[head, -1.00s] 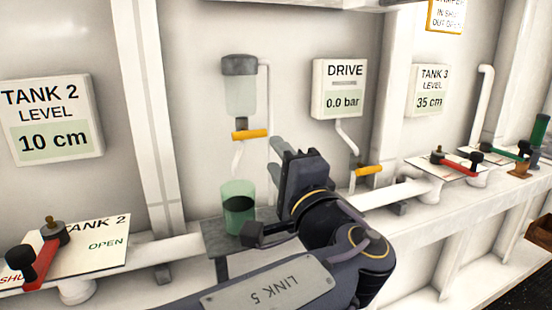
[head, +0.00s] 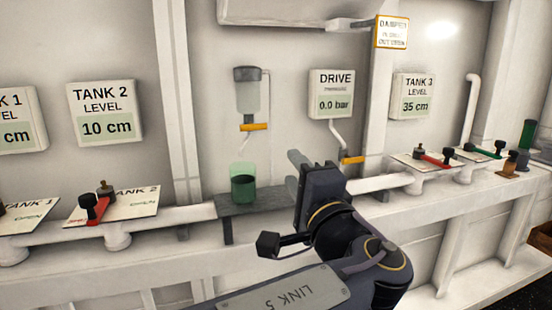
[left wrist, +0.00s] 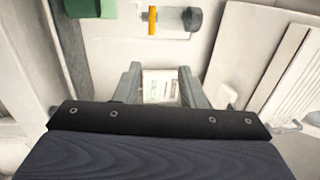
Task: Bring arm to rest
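My left arm comes in from the bottom of the head view, and its dark gripper (head: 298,160) is raised in front of the wall, right of the green cup (head: 243,188). In the left wrist view the two grey fingers (left wrist: 159,80) stand apart with nothing between them. A pale panel with writing shows beyond the gap, some way off. The cup stands upright on a small grey shelf (head: 265,200), clear of the gripper, with dark contents. My right gripper is in neither view.
A dispenser (head: 247,90) with an orange handle (head: 254,127) hangs above the cup. The drive gauge (head: 331,94) reads 0.0 bar. Red valve levers (head: 434,158) and white pipes (head: 180,219) line the ledge. Another orange handle (head: 352,160) is close behind the gripper. Open space lies before the wall.

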